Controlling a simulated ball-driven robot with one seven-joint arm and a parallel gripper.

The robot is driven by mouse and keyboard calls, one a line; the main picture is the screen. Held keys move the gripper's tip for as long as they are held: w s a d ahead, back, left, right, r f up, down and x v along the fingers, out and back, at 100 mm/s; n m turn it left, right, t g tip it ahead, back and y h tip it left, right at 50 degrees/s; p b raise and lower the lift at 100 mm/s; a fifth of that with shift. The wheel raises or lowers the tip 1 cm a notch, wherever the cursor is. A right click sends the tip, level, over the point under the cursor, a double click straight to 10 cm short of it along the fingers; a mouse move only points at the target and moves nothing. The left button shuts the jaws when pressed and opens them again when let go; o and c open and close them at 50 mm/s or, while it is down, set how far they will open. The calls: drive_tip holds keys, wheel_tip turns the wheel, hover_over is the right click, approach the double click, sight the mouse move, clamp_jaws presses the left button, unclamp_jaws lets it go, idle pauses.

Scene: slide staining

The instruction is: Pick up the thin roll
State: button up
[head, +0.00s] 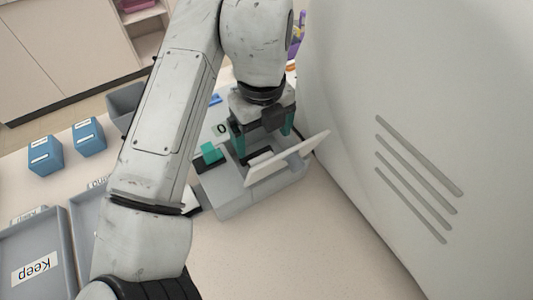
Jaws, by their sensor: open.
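My gripper (263,139) points down over a grey open-topped device (233,198) beside the large pale casing. Its two teal fingers are apart, one on each side, and I see nothing held between them. A white tilted panel (290,158) stands along the device's front right side and hides part of the inside. A dark part (259,158) shows inside, below the gripper. I cannot make out a thin roll; the arm, gripper and panel cover much of that area.
The large pale casing (400,110) with slots walls off the right. A teal block (211,153) sits left of the gripper. Blue boxes (45,156) and a grey tray marked "Keep" (62,238) are at left. The front bench (290,250) is clear.

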sight(262, 157)
drive_tip(key=shift+w+a+f+p, duration=0.1)
drive_tip(key=shift+f+p, duration=0.35)
drive_tip(key=shift+f, duration=1.4)
drive_tip(key=shift+a+f+p, duration=0.1)
drive_tip(key=shift+f+p, duration=0.35)
drive_tip(key=shift+f, duration=1.4)
drive_tip(key=c, duration=1.1)
drive_tip(key=shift+r, duration=0.2)
